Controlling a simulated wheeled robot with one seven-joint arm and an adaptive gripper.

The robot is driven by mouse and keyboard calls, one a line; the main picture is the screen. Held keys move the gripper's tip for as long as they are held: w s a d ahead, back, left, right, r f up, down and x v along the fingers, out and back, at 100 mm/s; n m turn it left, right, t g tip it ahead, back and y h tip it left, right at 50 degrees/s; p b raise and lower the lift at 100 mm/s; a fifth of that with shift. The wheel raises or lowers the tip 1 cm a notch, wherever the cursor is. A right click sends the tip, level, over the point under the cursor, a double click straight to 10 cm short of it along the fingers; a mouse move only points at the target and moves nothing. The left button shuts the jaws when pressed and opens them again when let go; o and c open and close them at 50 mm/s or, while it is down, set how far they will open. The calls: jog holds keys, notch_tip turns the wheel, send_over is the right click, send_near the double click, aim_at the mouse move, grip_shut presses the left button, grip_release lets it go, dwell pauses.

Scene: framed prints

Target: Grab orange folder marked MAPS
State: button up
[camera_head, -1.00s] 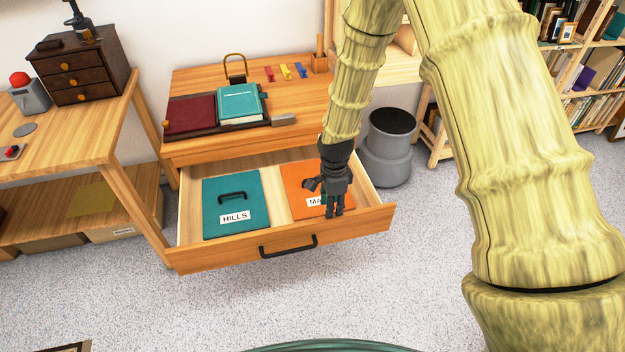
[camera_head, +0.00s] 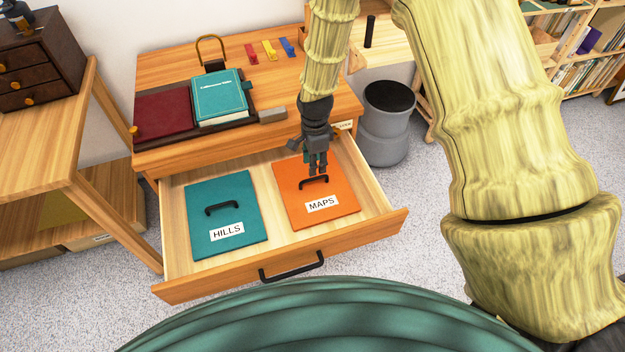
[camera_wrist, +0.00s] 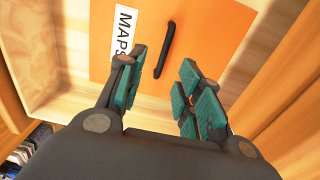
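The orange folder marked MAPS (camera_head: 334,208) lies flat in the right part of the open drawer. Its black handle (camera_head: 314,182) stands up from its face, above the white label. In the wrist view the orange folder (camera_wrist: 215,35) fills the top middle, with its black handle (camera_wrist: 165,50) beyond and between the fingers. My gripper (camera_head: 316,170) is over the folder's back part, close to the handle. In the wrist view my gripper (camera_wrist: 160,90) is open, with teal pads apart and nothing between them. Whether a fingertip touches the folder cannot be told.
A teal folder marked HILLS (camera_head: 225,205) lies to the left in the same drawer (camera_head: 375,230). The desk (camera_head: 290,85) above holds a red book, a teal book and coloured clips. A grey bin (camera_head: 385,130) stands right of the desk.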

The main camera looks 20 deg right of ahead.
aim_at(314, 178)
notch_tip(314, 178, down, 4)
jog(key=shift+w+a+r, duration=0.1)
jog(key=shift+w+r, duration=0.05)
jog(key=shift+f, duration=0.4)
jog(key=shift+w+f+p, duration=0.15)
jog(key=shift+f+p, duration=0.15)
jog(key=shift+f, duration=2.3)
jog(key=shift+c, duration=0.2)
grip_shut()
